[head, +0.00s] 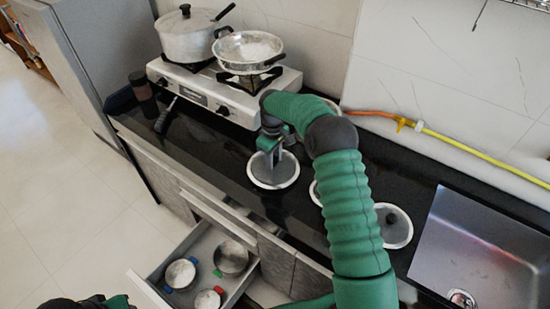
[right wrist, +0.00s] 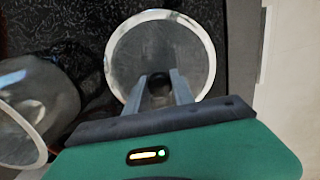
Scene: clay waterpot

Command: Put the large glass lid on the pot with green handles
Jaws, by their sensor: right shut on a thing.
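My right gripper (head: 271,150) is shut on the dark knob of a round glass lid (head: 262,180) with a pale rim, over the black counter in front of the stove. I cannot tell whether the lid touches the counter. In the right wrist view, the fingers (right wrist: 166,90) pinch the knob at the near side of the lid (right wrist: 150,45). The pot with green handles (head: 231,257) stands in the open drawer, at its far right; one green handle shows. Part of my left arm shows at the bottom left edge; its fingers are hidden.
The open drawer (head: 147,290) also holds a blue-handled pot (head: 180,273) and a red-handled pot (head: 207,300). Another lid (head: 397,232) lies by the sink (head: 480,260), and one is mostly behind my arm. A stove (head: 215,95) bears a lidded pot (head: 188,40) and a pan (head: 248,48).

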